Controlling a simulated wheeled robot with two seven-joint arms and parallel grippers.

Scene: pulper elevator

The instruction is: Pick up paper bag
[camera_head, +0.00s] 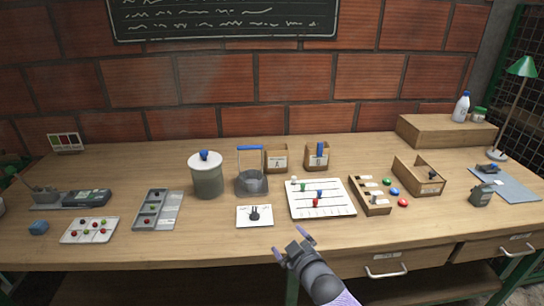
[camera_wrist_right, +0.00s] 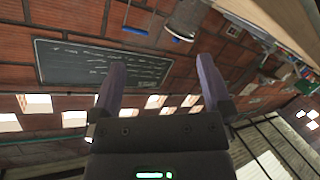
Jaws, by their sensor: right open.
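Two small brown paper bags stand upright at the back of the table in the head view. Bag A (camera_head: 277,159) has a white label marked A. Bag B (camera_head: 317,157) stands to its right, with a label and a blue object showing at its top. My right gripper (camera_head: 292,245) is open and empty at the table's front edge, well in front of both bags and apart from them. Its two fingers also show spread in the right wrist view (camera_wrist_right: 161,65), with nothing between them. My left gripper is not in view.
A white pegboard (camera_head: 333,207) and a white card (camera_head: 254,216) lie between my right gripper and the bags. A wire-handled container (camera_head: 252,184) and lidded jar (camera_head: 207,180) stand left of bag A. Wooden trays (camera_head: 370,196) are to the right. A brick wall is behind.

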